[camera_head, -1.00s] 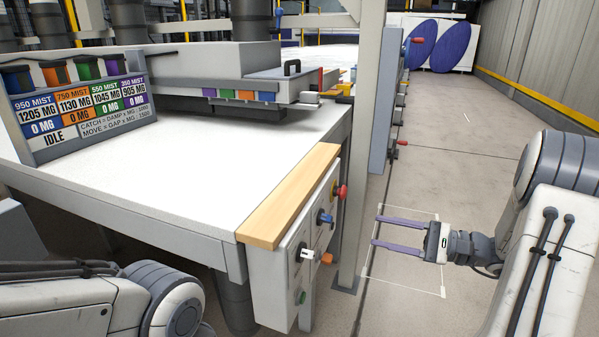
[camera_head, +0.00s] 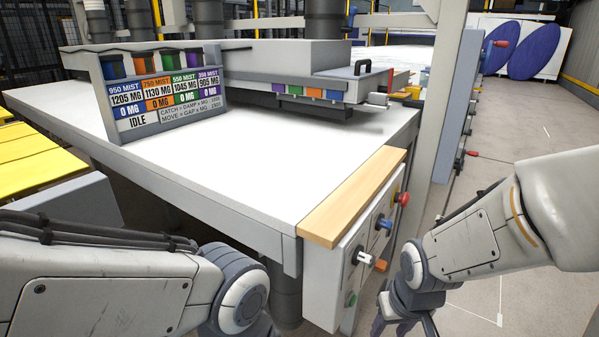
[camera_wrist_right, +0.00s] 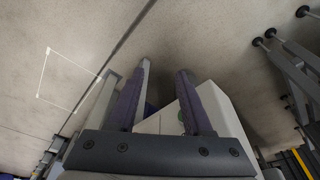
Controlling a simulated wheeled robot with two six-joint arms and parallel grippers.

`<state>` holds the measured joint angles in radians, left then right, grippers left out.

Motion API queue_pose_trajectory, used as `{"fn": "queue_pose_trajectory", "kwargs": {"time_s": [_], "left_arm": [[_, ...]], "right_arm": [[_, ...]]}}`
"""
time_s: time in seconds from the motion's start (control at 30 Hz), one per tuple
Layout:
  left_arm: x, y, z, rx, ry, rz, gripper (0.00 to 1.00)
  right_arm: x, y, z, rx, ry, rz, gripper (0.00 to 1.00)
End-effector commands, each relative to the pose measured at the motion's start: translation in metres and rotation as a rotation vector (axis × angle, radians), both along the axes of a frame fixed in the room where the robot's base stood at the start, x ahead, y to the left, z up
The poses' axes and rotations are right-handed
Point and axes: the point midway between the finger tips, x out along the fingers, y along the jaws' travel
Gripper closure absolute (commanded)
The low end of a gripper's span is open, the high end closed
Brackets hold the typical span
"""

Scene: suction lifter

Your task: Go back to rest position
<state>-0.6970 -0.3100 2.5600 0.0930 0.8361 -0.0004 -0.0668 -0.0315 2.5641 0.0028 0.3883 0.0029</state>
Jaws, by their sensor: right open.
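My right arm folds down at the right of the head view, with its gripper (camera_head: 405,318) at the bottom edge, beside the control panel (camera_head: 358,262) and partly cut off. In the right wrist view the right gripper (camera_wrist_right: 164,68) is open, its two purple-grey fingers apart with nothing between them. My left arm comes in at the lower left of the head view. Its gripper is out of the picture.
A white-topped table (camera_head: 240,150) with a wooden edge strip (camera_head: 352,197) fills the middle. A display board (camera_head: 165,95) reading IDLE and a grey lifter unit (camera_head: 300,75) stand on it. Yellow slats (camera_head: 35,160) lie left. Open floor (camera_head: 530,125) lies right.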

Motion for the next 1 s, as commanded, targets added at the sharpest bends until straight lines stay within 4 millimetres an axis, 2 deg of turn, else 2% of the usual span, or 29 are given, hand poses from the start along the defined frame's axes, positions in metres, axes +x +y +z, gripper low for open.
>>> {"fn": "queue_pose_trajectory", "kwargs": {"time_s": [0.1,0.4,0.6,0.73,0.8,1.0], "left_arm": [[0.0,0.0,0.0,0.0,0.0,0.0,0.5],[0.0,0.0,0.0,0.0,0.0,0.0,0.5],[0.0,0.0,0.0,0.0,0.0,0.0,0.5],[0.0,0.0,0.0,0.0,0.0,0.0,0.5],[0.0,0.0,0.023,0.001,0.001,0.0,0.5],[0.0,0.0,0.062,0.0,0.0,0.0,0.5]], "right_arm": [[-0.013,0.028,0.01,0.007,0.024,0.094,0.5],[-0.064,0.085,0.032,0.016,0.097,0.333,0.5],[-0.106,0.111,0.046,0.014,0.149,0.497,0.5],[-0.134,0.121,0.055,0.008,0.183,0.604,0.5],[-0.131,0.119,0.077,0.008,0.184,0.587,0.5],[-0.13,0.119,0.115,0.008,0.185,0.584,0.5]]}}
